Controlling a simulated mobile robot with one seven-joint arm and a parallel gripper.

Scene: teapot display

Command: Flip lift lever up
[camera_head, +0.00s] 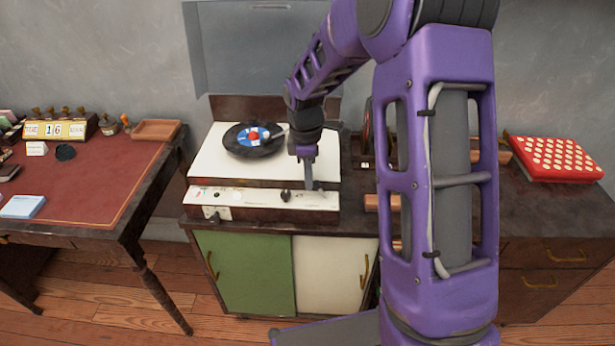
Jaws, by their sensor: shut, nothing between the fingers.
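The record player (205,165) stands on the cabinet with its clear lid (235,60) raised. A black record (240,142) with a blue, white and red label lies on its platter. Part of a pale tonearm (275,133) shows at the record's right side. The front panel (240,197) carries a dark knob (285,196). My gripper (308,186) points down over the right part of the player, its fingers shut and empty, right of the knob. Whether the fingertips touch the player I cannot tell. I cannot make out the lift lever; my gripper and wrist cover part of that area.
The cabinet (245,270) has a green and a white door. A desk (90,185) with a red top, a date display (60,130) and a wooden tray (155,130) stands at left. A red box (555,157) with pale round pieces sits at right. My arm hides much of the right side.

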